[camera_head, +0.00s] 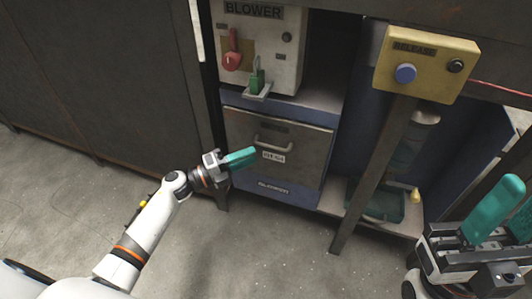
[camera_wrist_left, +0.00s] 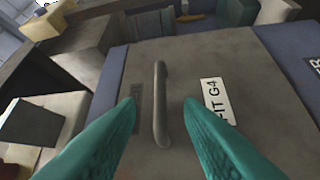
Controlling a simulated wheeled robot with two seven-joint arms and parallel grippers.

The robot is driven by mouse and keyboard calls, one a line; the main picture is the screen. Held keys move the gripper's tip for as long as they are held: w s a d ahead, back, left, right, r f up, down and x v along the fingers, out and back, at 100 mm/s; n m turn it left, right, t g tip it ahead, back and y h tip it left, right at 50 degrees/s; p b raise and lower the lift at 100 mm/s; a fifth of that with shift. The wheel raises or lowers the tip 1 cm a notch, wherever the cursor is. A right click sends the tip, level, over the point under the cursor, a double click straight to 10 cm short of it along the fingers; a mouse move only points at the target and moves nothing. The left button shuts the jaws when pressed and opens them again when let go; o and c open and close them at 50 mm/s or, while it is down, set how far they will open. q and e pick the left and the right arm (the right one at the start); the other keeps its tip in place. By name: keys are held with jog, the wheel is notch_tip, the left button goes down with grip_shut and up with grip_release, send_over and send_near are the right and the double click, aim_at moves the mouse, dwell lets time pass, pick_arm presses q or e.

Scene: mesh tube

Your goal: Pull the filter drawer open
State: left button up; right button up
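The filter drawer (camera_head: 304,156) is a grey metal front with a pale bar handle (camera_head: 273,143) and a white label under it; it looks shut in its blue cabinet. In the left wrist view the drawer front (camera_wrist_left: 228,62) fills the middle, with the handle (camera_wrist_left: 160,95) between my fingers in the picture. My left gripper (camera_head: 252,155) is just left of the handle in the head view. Its teal fingers (camera_wrist_left: 158,102) are apart, with no visible contact on the handle. My right gripper (camera_head: 508,205) is at the far right, away from the drawer, its teal fingers apart and empty.
A blower panel (camera_head: 262,52) with a red lever (camera_head: 232,57) and a green switch (camera_head: 257,78) is above the drawer. A yellow release box (camera_head: 425,62) with a blue button stands on a post (camera_head: 372,180) to the right. Bare floor (camera_head: 260,255) lies in front.

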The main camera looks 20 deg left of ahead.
aim_at(266, 150)
pick_arm(q)
jog(key=b+x, duration=0.1)
jog(key=x, duration=0.5)
jog(key=shift+c, duration=0.3)
grip_shut()
